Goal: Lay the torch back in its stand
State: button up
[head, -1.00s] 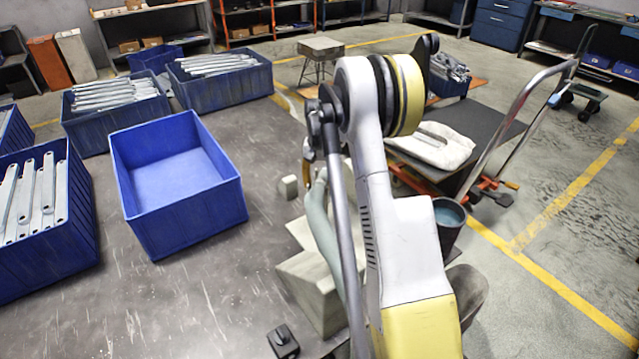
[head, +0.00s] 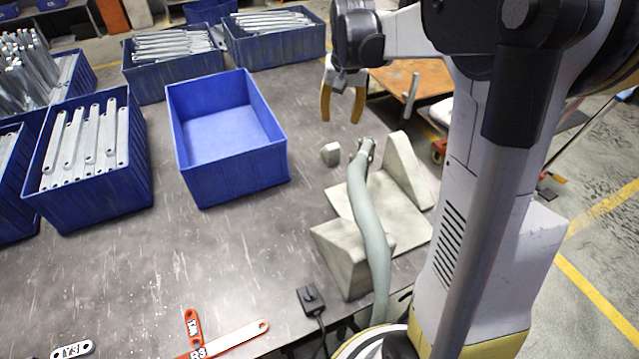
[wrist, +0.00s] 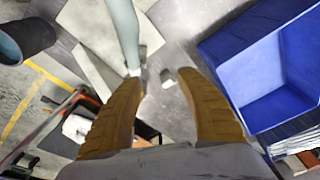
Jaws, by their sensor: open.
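The torch (head: 367,207) is a grey-green curved tube with a small metal tip. It runs over the pale stand (head: 408,222), a plate with wedge-shaped blocks; I cannot tell whether it rests in the stand or lies across it. Its tip points past the stand's far edge. My gripper (head: 341,118) is open and empty, its tan fingers pointing down beyond the torch tip. In the wrist view the torch (wrist: 125,32) comes down from the top, its tip close to the left fingertip, and the stand (wrist: 92,20) lies behind it.
A small pale block (head: 330,153) lies beside the torch tip. An empty blue bin (head: 232,172) stands left, with bins of metal brackets (head: 95,190) around it. A black switch box (head: 311,298) and tagged brackets (head: 225,340) lie near the front. The table's middle is clear.

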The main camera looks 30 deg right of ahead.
jog(key=s+a+r+n+t, duration=0.3)
jog(key=s+a+r, duration=0.2)
jog(key=s+a, duration=0.7)
jog(key=s+a+f+n+t, duration=0.2)
jog(key=s+a, duration=0.4)
jog(key=s, duration=0.3)
jog(key=shift+s+a+f+n+y, duration=0.2)
jog(key=shift+f+n+y, duration=0.2)
jog(key=shift+n, duration=0.2)
